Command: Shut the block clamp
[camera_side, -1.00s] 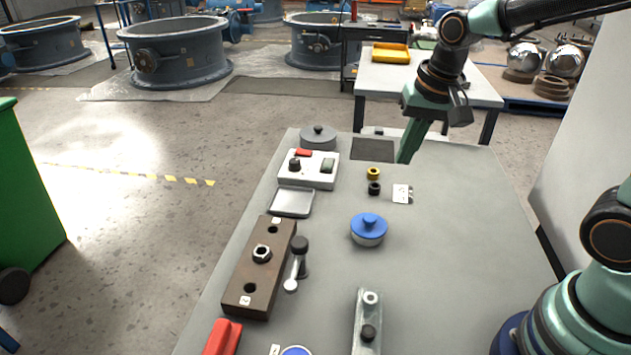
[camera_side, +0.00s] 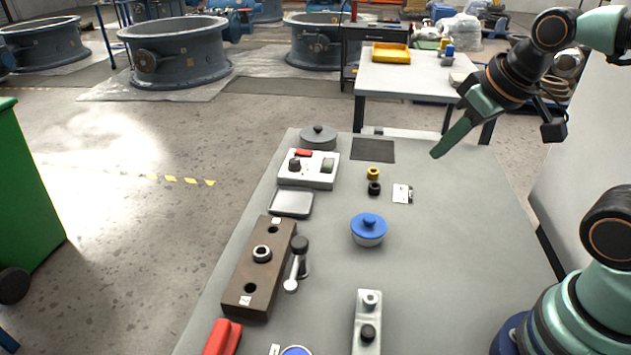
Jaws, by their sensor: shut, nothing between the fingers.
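A brown block (camera_side: 262,283) with holes lies at the left of the grey bench, with a metal ring or nut (camera_side: 262,254) on its middle. Close against its right side stands what looks like the block clamp (camera_side: 297,268), a dark round-topped post with a metal lever. The lever's ball end points toward the front of the bench. Whether the clamp presses on the block cannot be told.
A blue-lidded pot (camera_side: 368,230) stands mid-bench, with a metal bar with a dark knob (camera_side: 367,325) in front. A control box (camera_side: 309,169), a shallow tray (camera_side: 291,203) and a red-handled thing (camera_side: 222,338) line the left.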

